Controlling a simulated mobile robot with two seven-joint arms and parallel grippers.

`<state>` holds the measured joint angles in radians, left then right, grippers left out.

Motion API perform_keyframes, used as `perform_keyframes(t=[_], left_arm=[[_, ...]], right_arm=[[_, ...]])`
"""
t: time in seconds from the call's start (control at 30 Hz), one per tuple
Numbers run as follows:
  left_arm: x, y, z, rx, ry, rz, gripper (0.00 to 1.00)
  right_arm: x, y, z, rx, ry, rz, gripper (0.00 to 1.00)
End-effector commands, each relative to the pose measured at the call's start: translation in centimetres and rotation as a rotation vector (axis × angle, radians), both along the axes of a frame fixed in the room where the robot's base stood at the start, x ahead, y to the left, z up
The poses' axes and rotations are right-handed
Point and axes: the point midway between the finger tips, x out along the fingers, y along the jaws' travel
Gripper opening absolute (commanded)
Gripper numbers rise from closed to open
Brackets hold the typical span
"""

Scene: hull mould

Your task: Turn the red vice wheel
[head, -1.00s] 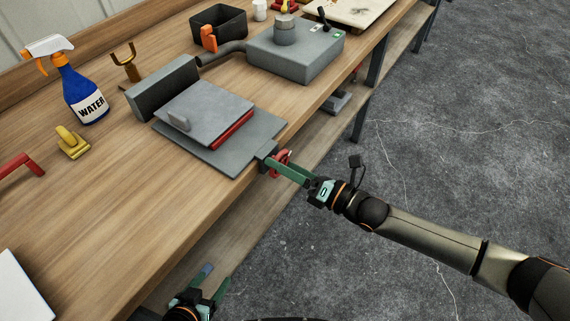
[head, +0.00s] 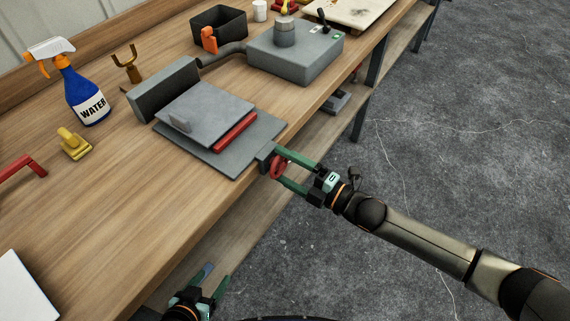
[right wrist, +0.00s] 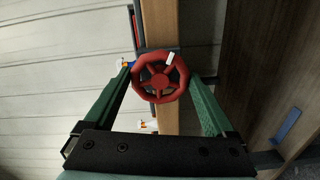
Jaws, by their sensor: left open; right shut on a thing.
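The red vice wheel (head: 279,168) sits at the front edge of the workbench, beside a grey block of the vice (head: 196,148). My right gripper (head: 280,163) is shut on the wheel, with one green finger on each side of its rim. The right wrist view shows the wheel (right wrist: 160,85) face-on between the fingers, with spokes, a hub and a white mark at its upper right. The vice has a grey base, a tilted grey plate and a red strip under that plate. My left gripper (head: 217,272) is open and empty, low in front of the bench.
On the workbench (head: 120,215) stand a water spray bottle (head: 82,93), a yellow clamp-like piece (head: 73,143) and a red handle (head: 24,165). A grey machine box (head: 296,52) and a black bin (head: 219,25) are farther back. The floor (head: 460,130) to the right is clear.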

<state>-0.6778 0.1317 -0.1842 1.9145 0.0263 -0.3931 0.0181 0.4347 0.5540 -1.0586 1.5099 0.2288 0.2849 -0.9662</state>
Motion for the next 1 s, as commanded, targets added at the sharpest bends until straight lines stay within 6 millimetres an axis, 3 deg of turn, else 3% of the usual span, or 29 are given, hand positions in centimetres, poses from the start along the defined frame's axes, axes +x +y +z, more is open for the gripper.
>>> perform_keyframes(t=[1.0], left_arm=[[-0.1, 0.0, 1.6, 0.0, 0.003, 0.001, 0.68]], right_arm=[[-0.1, 0.0, -0.1, 0.547, 0.756, -0.002, 0.34]])
